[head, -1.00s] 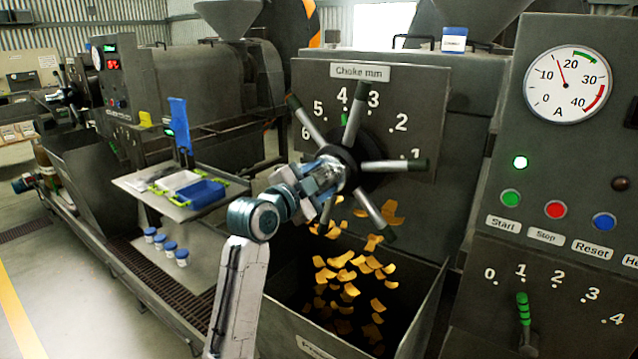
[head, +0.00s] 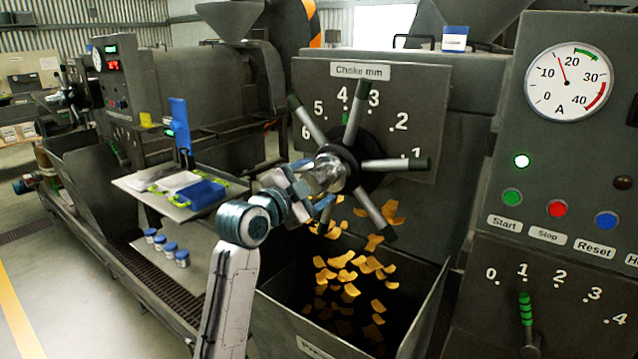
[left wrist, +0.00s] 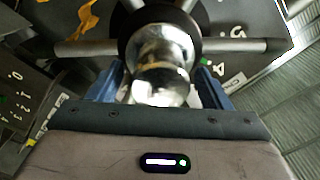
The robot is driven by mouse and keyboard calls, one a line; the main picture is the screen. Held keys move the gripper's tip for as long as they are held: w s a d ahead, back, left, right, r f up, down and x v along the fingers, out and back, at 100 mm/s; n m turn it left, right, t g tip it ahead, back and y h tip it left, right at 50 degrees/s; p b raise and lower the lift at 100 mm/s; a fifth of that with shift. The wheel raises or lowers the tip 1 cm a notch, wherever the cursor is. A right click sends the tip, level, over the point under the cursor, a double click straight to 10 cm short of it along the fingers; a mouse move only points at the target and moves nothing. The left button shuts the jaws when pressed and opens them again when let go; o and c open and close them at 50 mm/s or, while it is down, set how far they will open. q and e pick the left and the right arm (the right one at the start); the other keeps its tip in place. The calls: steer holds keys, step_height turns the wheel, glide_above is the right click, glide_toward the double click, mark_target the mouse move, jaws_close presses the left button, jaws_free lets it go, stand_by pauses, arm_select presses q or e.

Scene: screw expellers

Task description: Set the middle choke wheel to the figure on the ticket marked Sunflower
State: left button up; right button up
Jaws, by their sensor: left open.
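The choke wheel (head: 373,164) has several spokes with dark tips and stands in front of a plate labelled Choke mm, with figures from 1 to 6. A green mark (head: 346,118) shows just below the 4. My left gripper (head: 318,180) is in front of the wheel's shiny hub knob; its jaws are open, one on each side of the knob. In the left wrist view the knob (left wrist: 162,70) sits between the blue fingers (left wrist: 160,88); I cannot tell whether they touch it. No ticket marked Sunflower can be read. My right gripper is not in view.
Orange flakes (head: 350,275) fall into a dark bin (head: 425,310) below the wheel. A control panel (head: 570,150) with gauge, buttons and lever stands right. A side tray (head: 150,190) holds a blue box and papers. A small white-and-blue tub (head: 455,40) sits on top.

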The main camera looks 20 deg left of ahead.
arm_select(q)
steer(key=b+v, duration=0.2)
steer(key=v, duration=0.6)
steer(key=shift+s, duration=0.3)
steer(key=shift+a, duration=0.15)
